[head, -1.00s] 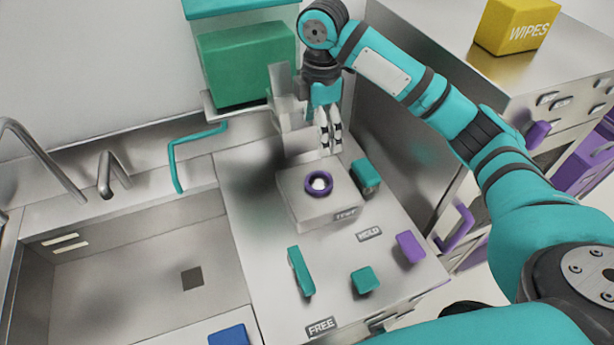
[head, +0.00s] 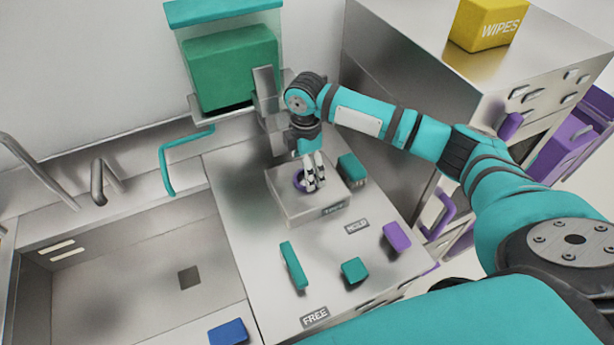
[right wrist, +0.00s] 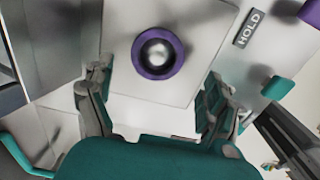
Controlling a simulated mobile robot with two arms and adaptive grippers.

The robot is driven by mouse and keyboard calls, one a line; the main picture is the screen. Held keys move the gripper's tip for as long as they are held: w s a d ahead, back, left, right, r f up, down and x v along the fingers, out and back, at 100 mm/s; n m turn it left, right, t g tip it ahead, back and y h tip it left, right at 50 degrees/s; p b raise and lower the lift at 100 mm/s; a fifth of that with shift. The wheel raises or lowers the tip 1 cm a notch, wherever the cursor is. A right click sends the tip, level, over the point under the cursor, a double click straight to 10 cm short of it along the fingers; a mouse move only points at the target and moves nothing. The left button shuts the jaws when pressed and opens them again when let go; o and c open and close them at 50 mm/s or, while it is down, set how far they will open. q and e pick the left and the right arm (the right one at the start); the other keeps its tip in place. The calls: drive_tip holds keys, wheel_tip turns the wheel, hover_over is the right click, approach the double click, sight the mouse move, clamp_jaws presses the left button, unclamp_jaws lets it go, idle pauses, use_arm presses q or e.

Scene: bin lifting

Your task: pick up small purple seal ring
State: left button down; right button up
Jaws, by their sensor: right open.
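The small purple seal ring (head: 299,181) lies on top of a low grey block (head: 310,212) on the steel counter. In the right wrist view the ring (right wrist: 158,53) is round and sits around a shiny metal dome. My right gripper (head: 314,184) points down at the ring, and its fingers hide the ring's right part in the head view. In the right wrist view the fingers of the right gripper (right wrist: 155,100) are spread wide, with the ring ahead of them and nothing between them. My left gripper is not in view.
A teal block (head: 351,168) stands close right of the grey block. A teal bar (head: 293,265), a teal cube (head: 355,271) and a purple block (head: 397,237) lie in front. A sink (head: 130,270) is left. A steel cabinet (head: 430,90) rises at the right.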

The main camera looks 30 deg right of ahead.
sight(303, 189)
drive_tip(key=f, duration=0.1)
drive_tip(key=f+p, duration=0.1)
drive_tip(key=f, duration=0.1)
drive_tip(key=shift+w+d+f, duration=0.1)
drive_tip(key=shift+w+f, duration=0.15)
drive_tip(key=shift+f, duration=0.45)
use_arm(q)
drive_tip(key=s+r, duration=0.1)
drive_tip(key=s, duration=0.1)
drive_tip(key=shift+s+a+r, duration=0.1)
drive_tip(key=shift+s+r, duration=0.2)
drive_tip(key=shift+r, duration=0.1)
use_arm(e)
drive_tip(key=shift+c, duration=0.4)
drive_tip(key=c, duration=1)
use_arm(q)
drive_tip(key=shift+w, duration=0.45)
